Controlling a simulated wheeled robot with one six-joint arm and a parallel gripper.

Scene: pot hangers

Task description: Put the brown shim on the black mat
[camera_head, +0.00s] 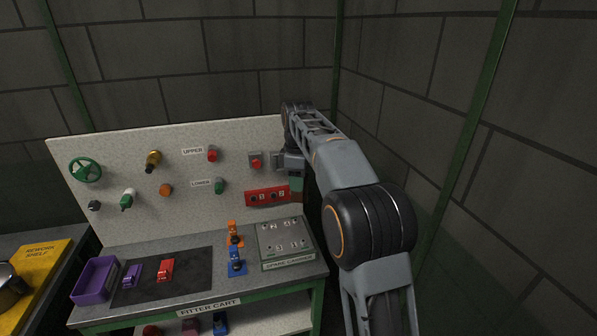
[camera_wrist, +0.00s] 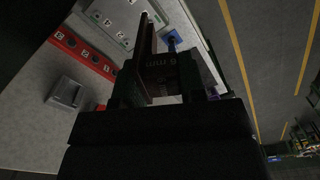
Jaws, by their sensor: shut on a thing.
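The brown shim (camera_wrist: 162,68), a dark brown piece with "6 mm" marked on it, is between the fingers of my gripper (camera_wrist: 172,60) in the wrist view. My gripper is shut on it. In the head view my gripper (camera_head: 289,163) is at the right end of the upright board, above the cart top; the shim is hard to make out there. The black mat (camera_head: 198,270) lies on the cart top, left of and below my gripper. A purple piece (camera_head: 132,274) and a red piece (camera_head: 166,269) stand on it; its right part is bare.
A purple tray (camera_head: 95,281) stands left of the mat. An orange piece (camera_head: 234,234), a blue piece (camera_head: 236,262) and a grey spare carrier plate (camera_head: 285,240) stand to its right. The upright board (camera_head: 130,185) carries several knobs and a red numbered strip (camera_head: 267,196).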

